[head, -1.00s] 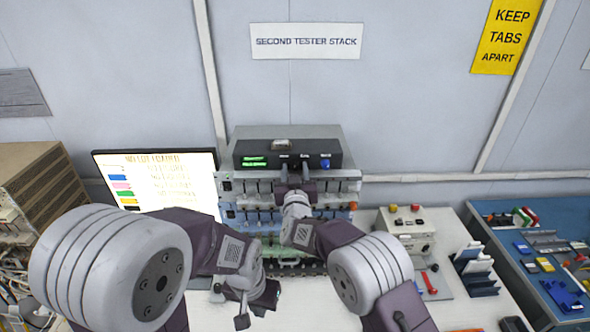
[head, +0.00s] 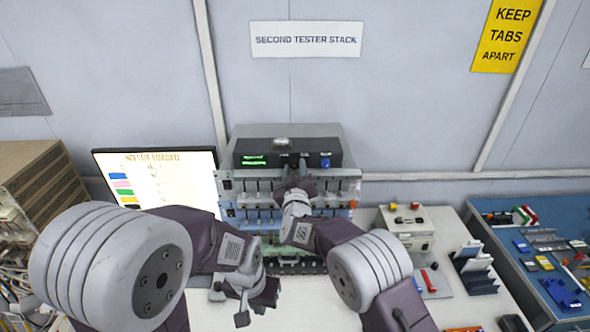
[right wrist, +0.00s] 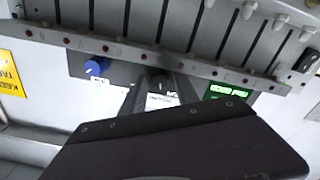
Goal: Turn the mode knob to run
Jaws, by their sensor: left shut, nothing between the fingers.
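The tester (head: 315,144) has a dark front panel with a green display (head: 253,161) and a blue knob (head: 325,162). A dark knob (right wrist: 159,84) shows between the fingers of my right gripper (right wrist: 160,93) in the right wrist view, with a white label just by it. The label's words and the knob's pointer are too small to read. In the head view my right gripper (head: 297,168) is at the panel and hides that knob. I cannot tell whether its fingers touch the knob. My left gripper (head: 270,292) is shut and empty, low over the bench.
Below the panel is a rack with rows of slots (head: 335,197); its rail (right wrist: 110,48) runs close to my right gripper. A lit screen (head: 160,178) stands left. A beige box with buttons (head: 412,222) and a blue mat (head: 520,225) lie right.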

